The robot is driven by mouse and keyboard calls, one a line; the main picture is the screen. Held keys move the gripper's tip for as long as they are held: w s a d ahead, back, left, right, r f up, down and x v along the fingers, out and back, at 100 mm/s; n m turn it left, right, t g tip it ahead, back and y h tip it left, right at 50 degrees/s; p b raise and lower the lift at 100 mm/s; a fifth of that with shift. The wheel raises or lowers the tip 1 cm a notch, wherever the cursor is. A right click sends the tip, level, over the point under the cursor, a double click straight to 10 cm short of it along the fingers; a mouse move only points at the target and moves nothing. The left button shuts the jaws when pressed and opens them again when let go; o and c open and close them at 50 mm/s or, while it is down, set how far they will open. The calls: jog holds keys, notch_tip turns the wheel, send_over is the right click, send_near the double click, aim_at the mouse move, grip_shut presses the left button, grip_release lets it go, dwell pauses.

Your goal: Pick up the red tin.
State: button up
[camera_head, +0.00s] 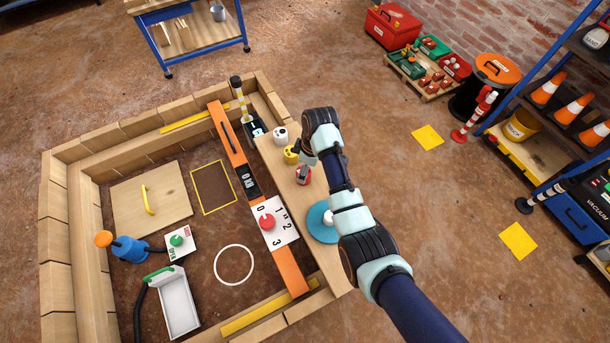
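The red tin (304,179) stands on the light wooden shelf (284,181), on top of the wall's right side. My gripper (303,172) comes down from above right, right at the red tin and partly covering it. Its fingers are small and partly hidden, so I cannot tell whether they are open, shut or touching the tin.
A yellow tin (291,154) and a white tin (280,136) stand close behind the red tin. A blue disc (316,230) lies nearer, partly under my arm. An orange beam (235,158) with a dial panel (285,229) runs along the left.

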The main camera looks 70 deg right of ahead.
jog(key=f+b, duration=0.1)
jog(key=f, duration=0.2)
jog(key=f+b, duration=0.1)
jog(key=f, duration=0.1)
jog(key=shift+w+a+b, duration=0.1)
jog(key=shift+w+b, duration=0.2)
jog(key=shift+w, duration=0.05)
jog(key=shift+r, duration=0.15)
jog(key=c, duration=1.5)
notch_tip(320, 180, up, 20)
jog(key=p, duration=0.7)
jog(key=shift+p, duration=0.3)
